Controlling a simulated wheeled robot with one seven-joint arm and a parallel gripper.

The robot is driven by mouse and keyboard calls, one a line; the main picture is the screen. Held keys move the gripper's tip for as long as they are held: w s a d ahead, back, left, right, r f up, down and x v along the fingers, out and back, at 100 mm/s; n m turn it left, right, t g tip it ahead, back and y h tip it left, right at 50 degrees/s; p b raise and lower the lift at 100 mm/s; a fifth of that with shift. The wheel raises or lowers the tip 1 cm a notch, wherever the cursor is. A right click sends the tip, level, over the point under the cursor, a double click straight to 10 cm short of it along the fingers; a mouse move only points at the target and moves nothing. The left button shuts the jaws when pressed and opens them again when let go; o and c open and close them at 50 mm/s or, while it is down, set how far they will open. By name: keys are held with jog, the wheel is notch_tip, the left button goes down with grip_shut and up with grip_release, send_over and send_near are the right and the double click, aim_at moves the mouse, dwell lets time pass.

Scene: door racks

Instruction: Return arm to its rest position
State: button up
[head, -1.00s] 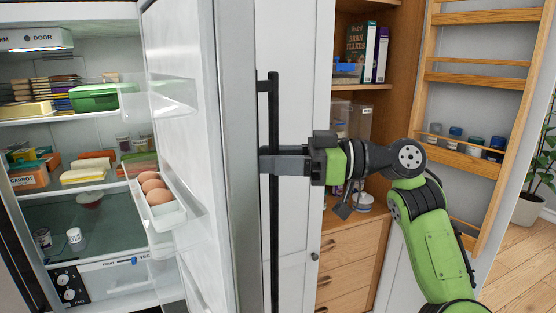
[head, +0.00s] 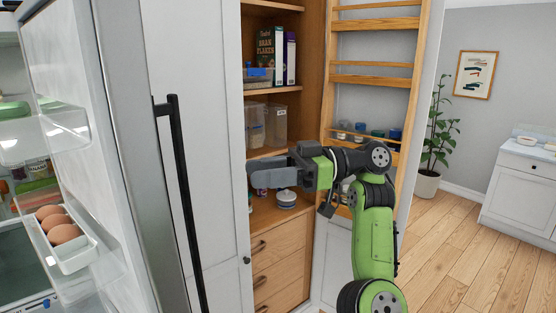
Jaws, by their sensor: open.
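My gripper (head: 252,180) is at the end of my green and black arm, pointing left in the head view. It holds nothing that I can see. It shows in front of the open pantry cupboard, to the right of the fridge door's black handle (head: 182,205) and clear of it. The fingers are seen from the side, so the gap between them is hidden.
The fridge door (head: 70,120) stands open at the left, with eggs (head: 58,226) in its rack. The pantry (head: 275,220) and its racked door (head: 372,75) stand open around my arm. A potted plant (head: 433,150) and clear wooden floor (head: 455,235) lie right.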

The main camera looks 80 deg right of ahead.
jog(key=v, duration=0.2)
jog(key=shift+s+d+p, duration=0.1)
jog(key=shift+s+p, duration=0.15)
jog(key=shift+p, duration=0.05)
dwell(0.4)
